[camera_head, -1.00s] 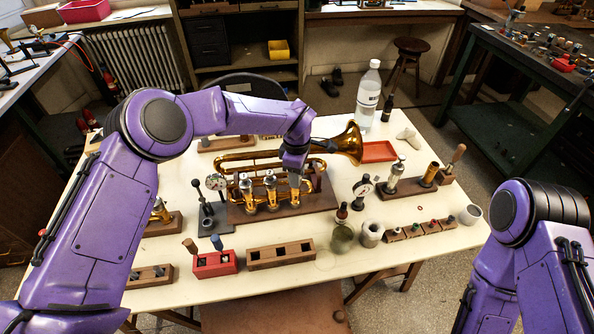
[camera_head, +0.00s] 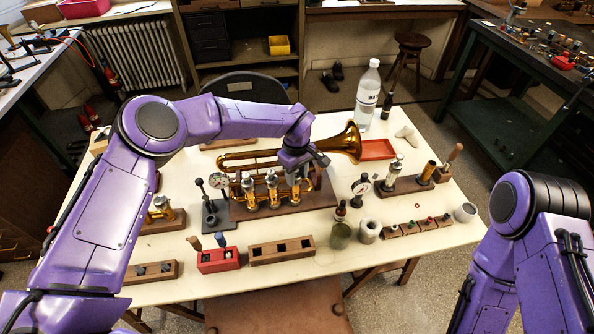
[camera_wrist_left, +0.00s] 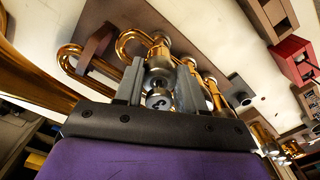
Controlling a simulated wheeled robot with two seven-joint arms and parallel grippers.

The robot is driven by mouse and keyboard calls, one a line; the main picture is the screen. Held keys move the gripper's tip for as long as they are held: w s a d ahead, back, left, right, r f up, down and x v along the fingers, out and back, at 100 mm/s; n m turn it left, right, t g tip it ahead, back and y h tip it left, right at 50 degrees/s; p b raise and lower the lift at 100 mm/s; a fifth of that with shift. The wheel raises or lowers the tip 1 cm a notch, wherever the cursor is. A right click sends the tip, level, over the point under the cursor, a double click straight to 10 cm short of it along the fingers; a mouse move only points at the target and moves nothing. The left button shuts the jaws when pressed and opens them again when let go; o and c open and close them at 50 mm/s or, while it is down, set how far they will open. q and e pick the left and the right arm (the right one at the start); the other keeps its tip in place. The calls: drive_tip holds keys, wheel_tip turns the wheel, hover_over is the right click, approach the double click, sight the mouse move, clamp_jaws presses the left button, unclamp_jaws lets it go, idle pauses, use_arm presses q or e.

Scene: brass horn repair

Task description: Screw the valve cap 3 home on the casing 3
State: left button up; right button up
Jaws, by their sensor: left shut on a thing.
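The brass horn (camera_head: 343,143) lies on a brown wooden stand with its bell to the right. Three upright valve casings stand in a row at its front. My left gripper (camera_head: 296,172) points down over the rightmost one, casing 3 (camera_head: 295,190). In the left wrist view, my left gripper (camera_wrist_left: 160,92) is shut on a silver valve cap (camera_wrist_left: 158,101), which sits between its two fingers in line with the casing (camera_wrist_left: 160,55). The thread is hidden, so I cannot tell how far the cap is down. My right gripper is out of view; only my right arm shows.
A dial gauge on a stand (camera_head: 361,188) is right of the horn, and a gauge stand (camera_head: 208,205) is left. A red block (camera_head: 218,262) and a brown socket block (camera_head: 267,255) lie in front. A bottle (camera_head: 367,95) and a red tray (camera_head: 377,150) are behind right.

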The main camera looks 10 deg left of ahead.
use_arm(q)
drive_tip(key=shift+r+m, duration=0.1)
drive_tip(key=shift+m, duration=0.4)
drive_tip(key=shift+a+r+m+p, duration=0.1)
drive_tip(key=shift+m+p, duration=0.25)
drive_tip(key=shift+m, duration=0.35)
drive_tip(key=o, duration=1.2)
drive_tip(key=shift+o, duration=0.2)
drive_tip(key=shift+r+b, duration=0.2)
drive_tip(key=shift+b, duration=0.15)
wheel_tip(320, 180, up, 10)
drive_tip(key=b, duration=0.2)
drive_tip(key=shift+f+b, duration=0.25)
drive_tip(key=shift+b, duration=0.15)
drive_tip(key=shift+r, duration=0.2)
